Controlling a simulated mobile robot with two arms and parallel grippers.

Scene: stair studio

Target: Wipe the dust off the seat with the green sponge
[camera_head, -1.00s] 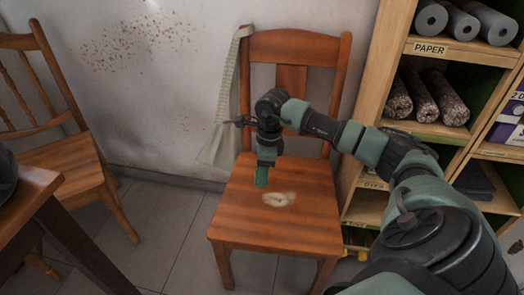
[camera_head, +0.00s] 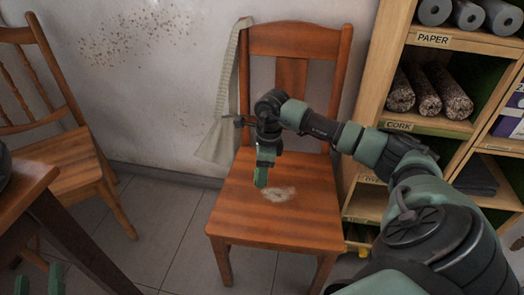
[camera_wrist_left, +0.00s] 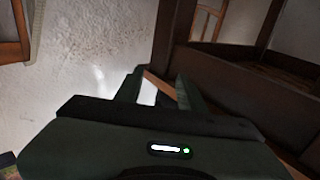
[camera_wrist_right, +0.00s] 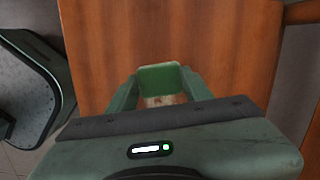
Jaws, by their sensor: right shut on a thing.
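The wooden chair's seat (camera_head: 240,215) is orange-brown, with a pale dust patch (camera_head: 280,194) near its middle. My right gripper (camera_head: 264,166) is shut on the green sponge (camera_head: 261,178), just left of the dust. The sponge is low over the seat; I cannot tell whether it touches. In the right wrist view the sponge (camera_wrist_right: 160,78) sits between the fingertips (camera_wrist_right: 158,90), over the seat (camera_wrist_right: 225,50). My left gripper (camera_head: 38,281) shows only its fingertips at the lower left of the head view. In the left wrist view its fingers (camera_wrist_left: 157,88) are apart and empty.
A grey-beige cloth (camera_head: 222,135) hangs at the chair back's left side. A shelf unit (camera_head: 398,105) with rolls stands close on the right. Another wooden chair (camera_head: 75,165) and a dark table (camera_head: 25,178) are at the left. Tiled floor lies between.

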